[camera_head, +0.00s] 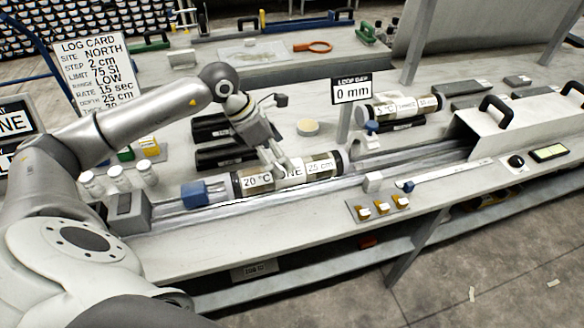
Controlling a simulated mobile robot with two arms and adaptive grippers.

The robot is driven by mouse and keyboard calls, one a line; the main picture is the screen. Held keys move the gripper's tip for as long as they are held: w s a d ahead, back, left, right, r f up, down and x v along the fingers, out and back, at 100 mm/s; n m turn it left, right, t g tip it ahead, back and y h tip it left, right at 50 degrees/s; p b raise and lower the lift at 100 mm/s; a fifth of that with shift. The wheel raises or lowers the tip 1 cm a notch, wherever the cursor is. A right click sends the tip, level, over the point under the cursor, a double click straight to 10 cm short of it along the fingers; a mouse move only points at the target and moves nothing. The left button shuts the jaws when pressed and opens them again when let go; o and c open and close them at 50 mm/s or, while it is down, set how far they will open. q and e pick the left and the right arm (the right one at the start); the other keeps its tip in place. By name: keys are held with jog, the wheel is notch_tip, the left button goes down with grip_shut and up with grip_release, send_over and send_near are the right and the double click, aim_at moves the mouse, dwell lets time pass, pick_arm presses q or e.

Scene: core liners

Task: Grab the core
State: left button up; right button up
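A core (318,169) in a clear liner with dark end caps lies lengthwise on the metal rail in the middle of the bench. A second core (405,106), with a label starting "5 °C", lies on a black cradle farther back to the right. My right gripper is not in view.
Black empty cradles (222,158) lie behind the rail. A blue block (194,194) sits left of the core. A "LOOP GAP 0 mm" sign (351,91) stands behind. White jars (117,177) and a log card (97,70) are left. A handled housing (520,122) covers the rail's right end.

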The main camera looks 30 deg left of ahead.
aim_at(287, 175)
pick_arm(q)
jog(key=shift+a+y, duration=0.4)
jog(key=shift+a, duration=0.45)
jog(key=shift+f, duration=0.35)
jog(key=p+x, duration=0.1)
jog(key=x, duration=0.3)
jog(key=shift+w+f, duration=0.1)
jog(key=shift+f, duration=0.1)
jog(key=p+x, duration=0.2)
jog(key=x, duration=0.2)
jog(key=shift+w+d+f, duration=0.15)
jog(key=shift+f, duration=0.25)
jog(key=shift+w+f, duration=0.1)
jog(key=shift+f, duration=0.2)
grip_shut()
jog(key=shift+w+r, duration=0.15)
jog(key=shift+r, duration=0.1)
